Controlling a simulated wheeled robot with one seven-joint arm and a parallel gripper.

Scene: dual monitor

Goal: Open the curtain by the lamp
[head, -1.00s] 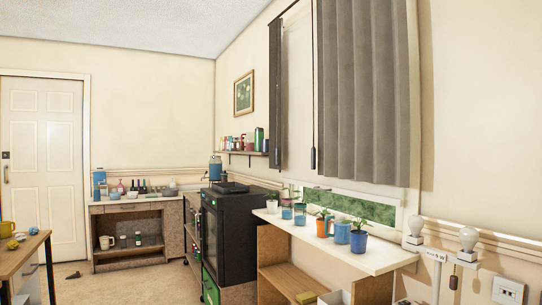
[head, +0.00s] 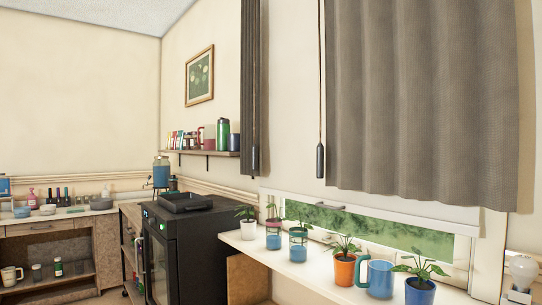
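A wide grey curtain (head: 420,95) hangs at the upper right of the window. A narrow bunched grey curtain (head: 255,75) hangs at the left. Each has a thin pull cord with a dark weight, one at the middle (head: 320,160) and one at the left (head: 254,160). A pale blind or panel fills the space between them, with green showing below it. The lamp, a white bulb (head: 521,270), is cut off at the lower right edge, below and right of the wide curtain. My gripper is not in view.
A white shelf (head: 262,258) under the window holds several potted plants and a blue mug (head: 377,278). A black cabinet (head: 190,250) stands left of it. A wall shelf (head: 205,153) holds books and bottles. A counter (head: 60,222) is at the far left.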

